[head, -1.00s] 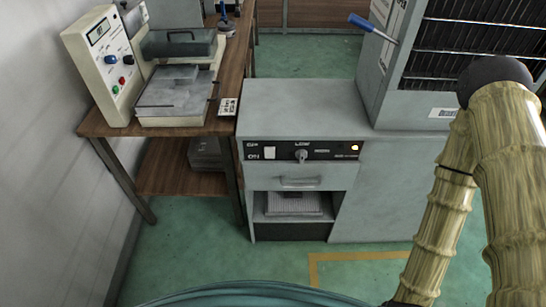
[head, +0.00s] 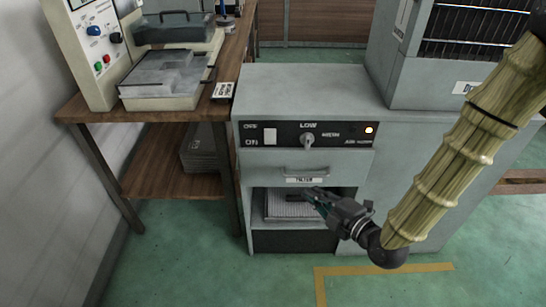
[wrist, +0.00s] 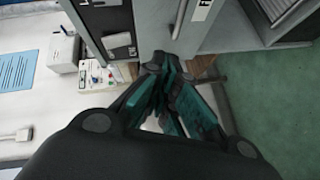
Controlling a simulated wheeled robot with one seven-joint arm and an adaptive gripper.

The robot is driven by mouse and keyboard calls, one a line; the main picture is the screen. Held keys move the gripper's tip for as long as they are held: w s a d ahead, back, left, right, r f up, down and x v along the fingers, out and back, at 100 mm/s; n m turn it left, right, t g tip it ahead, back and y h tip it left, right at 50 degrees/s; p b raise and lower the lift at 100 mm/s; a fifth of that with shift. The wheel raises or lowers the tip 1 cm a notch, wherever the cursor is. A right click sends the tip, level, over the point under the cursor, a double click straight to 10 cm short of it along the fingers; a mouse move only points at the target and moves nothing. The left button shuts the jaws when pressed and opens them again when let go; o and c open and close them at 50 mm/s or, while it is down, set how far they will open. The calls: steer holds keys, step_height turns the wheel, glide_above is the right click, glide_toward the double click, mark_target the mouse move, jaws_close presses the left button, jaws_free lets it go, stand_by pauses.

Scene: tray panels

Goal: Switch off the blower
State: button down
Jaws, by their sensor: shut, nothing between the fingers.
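The blower is a grey cabinet (head: 300,86) with a black control panel (head: 345,132) on its front. The panel has a white switch (head: 270,136) beside the OFF and ON marks, a grey knob (head: 308,140) under LOW, and a lit orange-white lamp (head: 369,130) at the right. My gripper (head: 308,195) is shut and empty, below the panel and the drawer handle, in front of the cabinet's lower opening. In the wrist view its closed teal fingers (wrist: 165,75) point toward the cabinet, and part of the black panel (wrist: 119,40) shows beyond them.
A drawer (head: 305,172) labelled FILTER is under the panel, with a ribbed grey block (head: 290,209) in the opening below. A wooden bench (head: 92,113) with a cream instrument (head: 92,50) stands at left. A grey box with a rack (head: 400,90) sits on the cabinet's right.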

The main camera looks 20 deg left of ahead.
mark_target(273, 141)
steer(key=a+r+n+y+b, duration=0.3)
steer(key=a+r+n+y, duration=0.1)
steer(key=r+n, duration=0.2)
steer(key=shift+r+n, duration=0.35)
steer(key=shift+n, duration=0.15)
steer(key=shift+a, duration=0.2)
steer(key=shift+w+d+x, duration=0.2)
steer(key=shift+w+x, duration=0.15)
steer(key=shift+x, duration=1.75)
steer(key=shift+w+d+x, duration=0.25)
steer(key=shift+w+x, duration=0.15)
steer(key=shift+x, duration=1.7)
steer(key=shift+w+d+x, duration=0.2)
steer(key=shift+w+x, duration=0.15)
steer(key=shift+x, duration=1.75)
steer(key=shift+r, duration=0.15)
